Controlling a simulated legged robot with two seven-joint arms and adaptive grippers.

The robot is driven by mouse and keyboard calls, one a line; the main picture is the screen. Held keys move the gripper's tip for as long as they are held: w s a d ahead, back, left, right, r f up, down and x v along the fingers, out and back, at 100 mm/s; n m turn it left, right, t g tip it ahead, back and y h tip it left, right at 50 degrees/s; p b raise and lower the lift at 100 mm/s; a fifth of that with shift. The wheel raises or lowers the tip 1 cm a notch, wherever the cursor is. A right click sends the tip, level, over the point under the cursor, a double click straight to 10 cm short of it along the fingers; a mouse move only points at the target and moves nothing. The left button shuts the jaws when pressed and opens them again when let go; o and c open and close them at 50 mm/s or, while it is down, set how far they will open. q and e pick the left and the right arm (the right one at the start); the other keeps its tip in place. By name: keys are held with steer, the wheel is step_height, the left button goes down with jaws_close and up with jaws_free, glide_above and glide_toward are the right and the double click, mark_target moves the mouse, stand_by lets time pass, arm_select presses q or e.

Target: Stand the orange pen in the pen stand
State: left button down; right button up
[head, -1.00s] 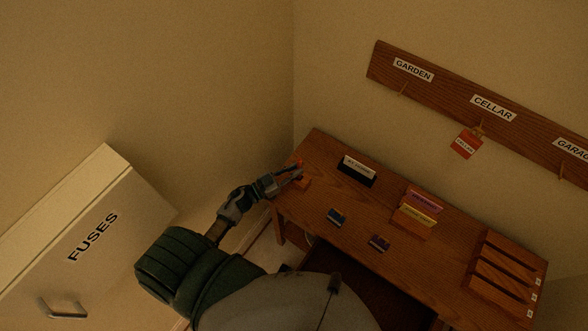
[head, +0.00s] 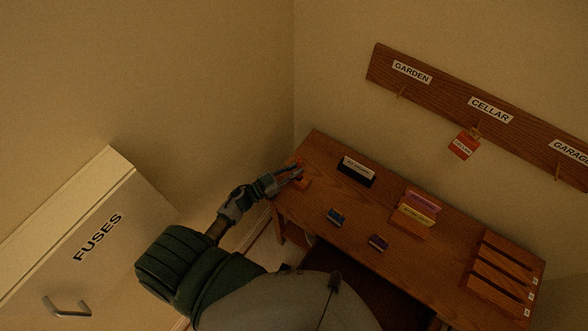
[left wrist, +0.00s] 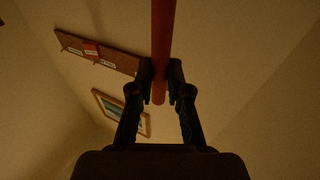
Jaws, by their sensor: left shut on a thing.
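My left gripper (head: 291,175) is at the far left end of the wooden desk. In the left wrist view it (left wrist: 161,72) is shut on the orange pen (left wrist: 162,35), which passes between the fingertips and runs out of the top edge. In the head view the pen is mostly hidden by the fingers, with only a small orange patch near them. My right gripper is not in view.
The desk (head: 350,215) carries a black card holder (head: 356,176), a rack with purple and yellow cards (head: 412,217), two small dark blocks (head: 336,217) and a slotted wooden rack (head: 500,280). A FUSES box (head: 95,235) stands left. A key board (head: 480,105) hangs on the wall.

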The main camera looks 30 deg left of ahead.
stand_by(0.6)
arm_select(q)
steer(key=shift+p, duration=0.65)
stand_by(0.8)
steer(key=shift+f+b, duration=0.55)
steer(key=shift+f, duration=0.2)
